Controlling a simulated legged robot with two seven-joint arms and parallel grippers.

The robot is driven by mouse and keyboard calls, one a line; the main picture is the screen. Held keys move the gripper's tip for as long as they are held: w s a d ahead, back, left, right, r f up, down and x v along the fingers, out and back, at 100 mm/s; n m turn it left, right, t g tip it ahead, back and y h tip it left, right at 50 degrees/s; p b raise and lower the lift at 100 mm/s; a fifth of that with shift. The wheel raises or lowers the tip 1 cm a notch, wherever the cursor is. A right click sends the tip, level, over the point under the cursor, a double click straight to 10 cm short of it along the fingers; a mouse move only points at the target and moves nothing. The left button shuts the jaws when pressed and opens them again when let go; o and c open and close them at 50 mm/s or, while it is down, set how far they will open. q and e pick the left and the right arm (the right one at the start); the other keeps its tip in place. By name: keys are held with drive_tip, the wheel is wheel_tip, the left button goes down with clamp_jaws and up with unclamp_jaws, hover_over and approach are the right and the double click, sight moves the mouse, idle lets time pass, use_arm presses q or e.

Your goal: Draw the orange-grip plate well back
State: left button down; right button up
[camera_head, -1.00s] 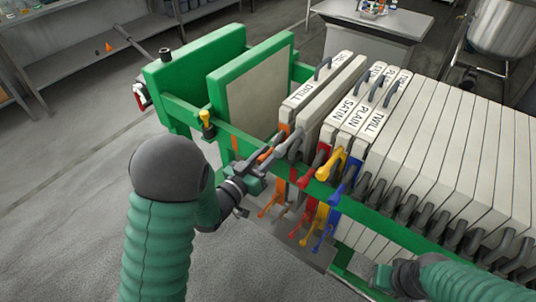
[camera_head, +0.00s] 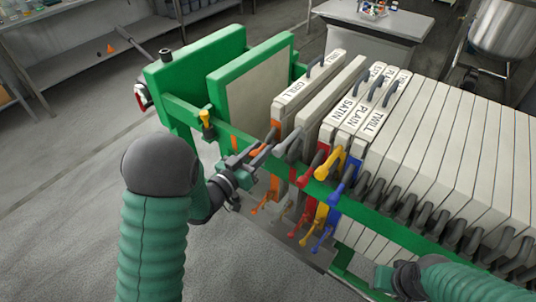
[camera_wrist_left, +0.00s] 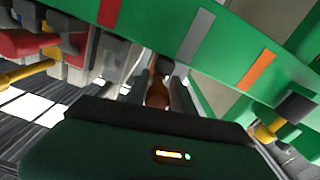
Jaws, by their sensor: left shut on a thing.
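The orange-grip plate (camera_head: 308,94), a pale slab lettered DRILL on top, hangs upright in the green press frame (camera_head: 262,146). A gap separates it from the grey-grip plate (camera_head: 337,96) to its right. Its orange grip lies between my left gripper's fingers (camera_head: 263,153), outside the near rail, and the gripper is shut on it. In the left wrist view the orange grip (camera_wrist_left: 158,88) shows between the dark fingers, partly hidden. My right gripper (camera_head: 392,280) is low at the bottom right; its fingers are too unclear to tell open from shut.
The green head plate (camera_head: 227,92) with a pale face stands to the left, with some free room before it. Plates with red, yellow and blue grips (camera_head: 345,190) stand to the right, then a tight pack of pale plates (camera_head: 450,150). A yellow peg (camera_head: 206,120) sits on the rail.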

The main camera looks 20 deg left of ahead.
use_arm(q)
drive_tip(key=w+a, duration=0.4)
drive_tip(key=a, duration=0.8)
drive_tip(key=shift+w+a, duration=0.2)
drive_tip(key=c, duration=1.4)
unclamp_jaws()
drive_tip(key=shift+c, duration=0.2)
drive_tip(key=shift+o, duration=1.4)
drive_tip(key=shift+a, duration=0.1)
drive_tip(key=shift+s, duration=0.1)
drive_tip(key=v, duration=1.6)
drive_tip(key=shift+s+a, duration=0.2)
drive_tip(key=shift+s, duration=0.05)
